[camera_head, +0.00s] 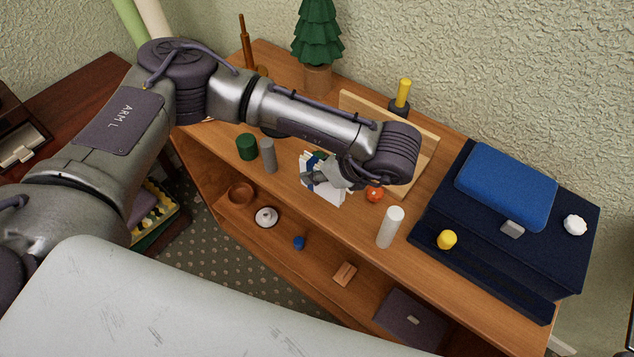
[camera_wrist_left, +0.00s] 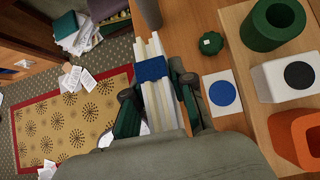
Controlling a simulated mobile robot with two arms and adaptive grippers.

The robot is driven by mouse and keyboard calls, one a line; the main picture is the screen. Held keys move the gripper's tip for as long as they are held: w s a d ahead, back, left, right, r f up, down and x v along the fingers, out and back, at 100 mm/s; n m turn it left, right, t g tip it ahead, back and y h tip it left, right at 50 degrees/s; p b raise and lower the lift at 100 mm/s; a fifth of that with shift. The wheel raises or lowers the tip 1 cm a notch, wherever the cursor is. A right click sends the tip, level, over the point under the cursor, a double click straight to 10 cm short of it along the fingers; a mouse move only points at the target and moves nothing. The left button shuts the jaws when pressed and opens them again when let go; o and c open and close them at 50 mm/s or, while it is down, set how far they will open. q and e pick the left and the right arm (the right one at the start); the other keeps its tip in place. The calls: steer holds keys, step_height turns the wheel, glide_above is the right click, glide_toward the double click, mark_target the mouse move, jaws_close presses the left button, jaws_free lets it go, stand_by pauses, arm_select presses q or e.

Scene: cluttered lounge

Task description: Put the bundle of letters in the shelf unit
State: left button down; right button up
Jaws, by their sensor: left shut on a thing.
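The bundle of letters (camera_head: 316,190) is white paper with a blue band. It also shows in the left wrist view (camera_wrist_left: 152,70), standing between the two fingers. My left gripper (camera_head: 328,177) is shut on it, and the gripper hides part of it in the head view. In that view the bundle overlaps the top board of the wooden shelf unit (camera_head: 349,222), near its front edge. I cannot tell whether it touches the wood. The lower shelf (camera_head: 320,263) is open at the front and partly bare. My right gripper is not in view.
On the top stand a green cylinder (camera_head: 247,147), a grey cylinder (camera_head: 268,156), an orange item (camera_head: 375,194), a white cylinder (camera_head: 390,228) and a dark blue case (camera_head: 425,237). A brown bowl (camera_head: 241,193) and a white item (camera_head: 266,217) are on the lower shelf.

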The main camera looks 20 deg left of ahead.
arm_select(q)
step_height(320, 180, down, 4)
steer(key=shift+r, duration=0.15)
steer(key=shift+f, duration=0.25)
steer(key=c, duration=1)
jaws_free()
steer(key=shift+d+r, duration=0.1)
steer(key=shift+r, duration=0.1)
steer(key=v, duration=1.1)
steer(key=shift+s+d+r+b, duration=0.1)
steer(key=shift+d+r+b, duration=0.1)
steer(key=shift+r+b, duration=0.15)
